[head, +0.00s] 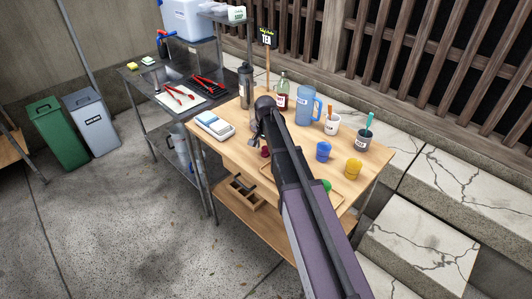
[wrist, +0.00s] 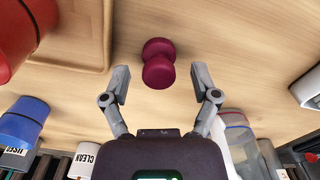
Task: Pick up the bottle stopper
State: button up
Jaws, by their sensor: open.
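The bottle stopper (wrist: 159,63) is a dark red, waisted piece on the light wooden table. In the wrist view it lies at the upper middle, just beyond and between the fingertips. In the head view a small dark red bit of it (head: 265,152) shows beside my arm. My gripper (wrist: 160,85) is open and empty, its two grey fingers spread on either side of the line to the stopper, not touching it. In the head view my gripper (head: 256,138) is low over the table and partly hidden by my arm.
A white-and-blue box (head: 214,124) sits at the table's left edge. A dark flask (head: 246,86), a bottle (head: 282,92), a blue pitcher (head: 308,106) and mugs stand behind and right. Blue (head: 323,151) and yellow (head: 353,168) cups are right of my arm. A wooden tray edge (wrist: 108,40) lies near the stopper.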

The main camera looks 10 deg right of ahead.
aim_at(265, 147)
dwell(0.3)
jog(key=c, duration=0.9)
jog(key=shift+c, duration=0.2)
jog(key=shift+r, duration=0.2)
notch_tip(265, 147, up, 3)
jog(key=p, duration=0.3)
jog(key=s+a+p, duration=0.1)
jog(key=s+a, duration=0.3)
jog(key=s, duration=0.3)
jog(key=s+a+r+p, duration=0.1)
jog(key=s+a, duration=0.3)
jog(key=s, duration=0.2)
jog(key=shift+s+a+r, duration=0.25)
jog(key=shift+s+r, duration=0.05)
jog(key=shift+s, duration=0.05)
jog(key=shift+s, duration=0.2)
